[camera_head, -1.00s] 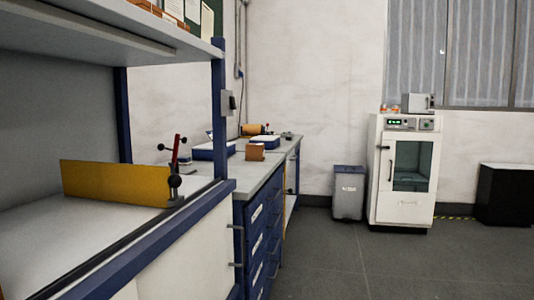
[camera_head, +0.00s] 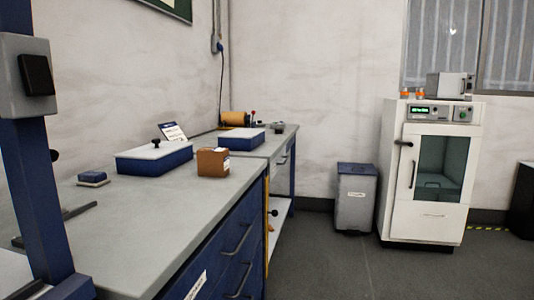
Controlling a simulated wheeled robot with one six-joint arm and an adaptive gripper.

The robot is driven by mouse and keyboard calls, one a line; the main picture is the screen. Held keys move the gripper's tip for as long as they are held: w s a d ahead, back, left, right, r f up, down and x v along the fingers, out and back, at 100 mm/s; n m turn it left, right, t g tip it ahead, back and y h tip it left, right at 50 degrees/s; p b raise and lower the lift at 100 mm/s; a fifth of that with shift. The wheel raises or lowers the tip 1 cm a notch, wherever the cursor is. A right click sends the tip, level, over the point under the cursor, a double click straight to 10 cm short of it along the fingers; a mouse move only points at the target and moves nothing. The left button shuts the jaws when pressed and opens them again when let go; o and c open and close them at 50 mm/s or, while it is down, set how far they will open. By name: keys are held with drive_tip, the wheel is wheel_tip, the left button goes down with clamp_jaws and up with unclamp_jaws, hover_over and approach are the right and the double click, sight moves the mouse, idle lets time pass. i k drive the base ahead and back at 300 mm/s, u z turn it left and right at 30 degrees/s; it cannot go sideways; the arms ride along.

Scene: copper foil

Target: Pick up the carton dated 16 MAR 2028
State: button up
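A small brown carton (camera_head: 213,162) stands on the grey bench top, near its right edge. A pale label shows on it, but any date is too small to read. Two small orange-topped items (camera_head: 412,94) stand on the white cabinet; I cannot tell whether they are cartons. My gripper is not in view.
The bench (camera_head: 150,205) with blue drawers runs along the left. Blue boxes with white lids (camera_head: 154,158) stand near the carton, with a yellow roll behind. A blue post (camera_head: 35,190) is close at left. A grey bin (camera_head: 355,198) and the white cabinet (camera_head: 434,172) stand beyond open floor.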

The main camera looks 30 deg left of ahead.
sight(215, 162)
drive_tip(key=u, duration=0.5)
drive_tip(key=i, duration=1.55)
drive_tip(key=u, duration=0.8)
